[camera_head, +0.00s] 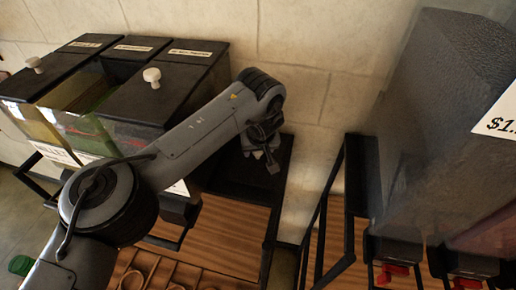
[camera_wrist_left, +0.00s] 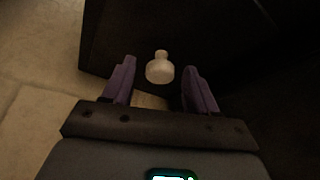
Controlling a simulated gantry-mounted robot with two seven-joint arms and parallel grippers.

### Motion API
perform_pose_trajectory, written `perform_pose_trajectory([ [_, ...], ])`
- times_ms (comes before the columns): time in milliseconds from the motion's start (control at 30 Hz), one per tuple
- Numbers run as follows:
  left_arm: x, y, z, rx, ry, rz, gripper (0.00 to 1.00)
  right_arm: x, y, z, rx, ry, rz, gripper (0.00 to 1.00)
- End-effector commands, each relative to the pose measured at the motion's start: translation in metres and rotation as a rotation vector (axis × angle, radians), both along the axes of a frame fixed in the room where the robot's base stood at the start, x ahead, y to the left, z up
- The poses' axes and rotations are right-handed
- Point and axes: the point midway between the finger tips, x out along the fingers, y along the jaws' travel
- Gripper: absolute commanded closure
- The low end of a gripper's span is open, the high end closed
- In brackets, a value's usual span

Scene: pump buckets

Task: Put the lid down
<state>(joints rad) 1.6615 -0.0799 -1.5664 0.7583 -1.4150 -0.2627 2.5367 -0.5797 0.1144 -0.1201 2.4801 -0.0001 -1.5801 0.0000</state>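My left gripper (camera_head: 262,152) hangs at the end of my left arm, just right of the black bins and close to the wall. In the left wrist view its two purple fingers (camera_wrist_left: 158,88) are apart. A white knob (camera_wrist_left: 160,68) shows between the fingertips, with a gap on both sides, in front of a dark panel (camera_wrist_left: 120,35). I cannot tell whether that panel is a lid. A black lid with a white knob (camera_head: 152,77) rests on the right bin, and another white knob (camera_head: 34,63) is on the left lid. My right gripper is not in view.
Yellow and green contents (camera_head: 78,97) show in the middle bin, partly behind glass. A wooden shelf (camera_head: 225,235) in a black frame lies below. A tall grey dispenser (camera_head: 440,110) with red levers (camera_head: 392,274) stands at right. The stone wall (camera_head: 330,60) is behind.

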Motion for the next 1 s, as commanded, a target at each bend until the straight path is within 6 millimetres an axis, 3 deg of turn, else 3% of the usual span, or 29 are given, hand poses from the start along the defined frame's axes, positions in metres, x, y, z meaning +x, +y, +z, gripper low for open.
perform_pose_trajectory([
  [367,-0.001,-0.001,0.009,0.0,-0.003,0.0,0.42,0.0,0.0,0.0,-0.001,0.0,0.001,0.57],
  [1000,-0.04,-0.006,0.102,0.001,-0.004,-0.002,0.42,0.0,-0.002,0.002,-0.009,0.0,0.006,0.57],
])
